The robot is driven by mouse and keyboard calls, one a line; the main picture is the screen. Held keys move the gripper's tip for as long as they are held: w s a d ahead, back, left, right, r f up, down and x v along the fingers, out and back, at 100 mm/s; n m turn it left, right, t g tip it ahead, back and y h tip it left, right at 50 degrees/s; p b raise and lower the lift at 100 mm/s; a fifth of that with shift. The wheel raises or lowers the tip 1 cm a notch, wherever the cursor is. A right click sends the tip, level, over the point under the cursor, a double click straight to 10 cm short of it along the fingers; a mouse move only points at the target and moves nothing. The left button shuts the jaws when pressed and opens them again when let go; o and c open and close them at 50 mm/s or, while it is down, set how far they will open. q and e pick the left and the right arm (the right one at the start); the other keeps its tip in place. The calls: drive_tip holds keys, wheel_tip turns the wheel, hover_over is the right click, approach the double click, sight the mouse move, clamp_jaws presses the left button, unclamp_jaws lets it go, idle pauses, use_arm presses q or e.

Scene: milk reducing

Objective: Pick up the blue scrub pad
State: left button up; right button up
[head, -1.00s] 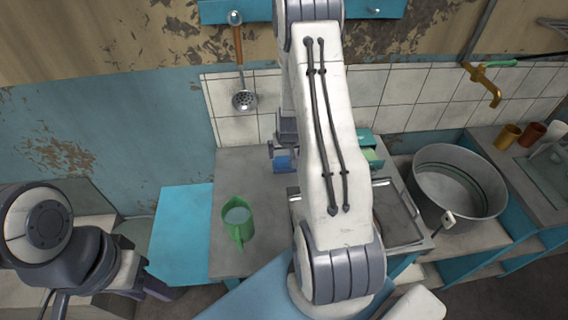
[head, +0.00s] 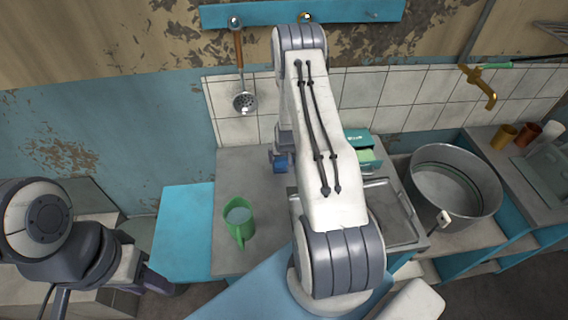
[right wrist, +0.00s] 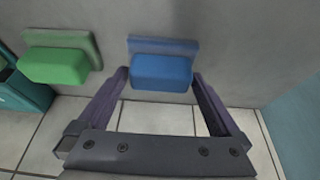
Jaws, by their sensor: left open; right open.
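The blue scrub pad (right wrist: 161,72) lies on the grey counter in the right wrist view, with a darker blue-grey layer along its far edge. My right gripper (right wrist: 161,76) is open, with one finger on each side of the pad and small gaps visible. In the head view my right gripper (head: 281,150) is at the back of the counter, partly hidden behind my own arm. A small blue patch (head: 281,163) shows there, probably the pad. My left gripper (head: 150,284) is open and empty at the lower left, away from the counter.
A green scrub pad (right wrist: 55,66) lies beside the blue one. A teal box (head: 357,141) stands right of my arm. A green jug (head: 238,220) is on the counter's left part. A large metal pot (head: 455,185) stands at the right. The tiled wall is close behind.

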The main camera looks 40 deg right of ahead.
sight(284, 158)
drive_tip(key=c, duration=1.1)
drive_tip(key=shift+r, duration=0.1)
drive_tip(key=shift+r+b, duration=0.3)
drive_tip(key=shift+r, duration=0.2)
wheel_tip(284, 158, up, 3)
drive_tip(key=shift+w+b, duration=0.1)
drive_tip(key=shift+b, duration=0.5)
drive_tip(key=s+d+r, duration=0.1)
drive_tip(key=s+d, duration=0.1)
drive_tip(key=shift+s+r, duration=0.35)
drive_tip(key=shift+r, duration=0.05)
drive_tip(key=shift+s+d+r+p, duration=0.7)
drive_tip(key=shift+s+d+r, duration=0.15)
drive_tip(key=shift+s, duration=0.25)
drive_tip(key=shift+s+d+r+p, duration=0.8)
drive_tip(key=shift+s+d, duration=0.1)
drive_tip(key=shift+s, duration=0.25)
drive_tip(key=shift+s+d+r+p, duration=0.65)
drive_tip(key=shift+s+d+r, duration=0.2)
drive_tip(key=shift+s, duration=0.25)
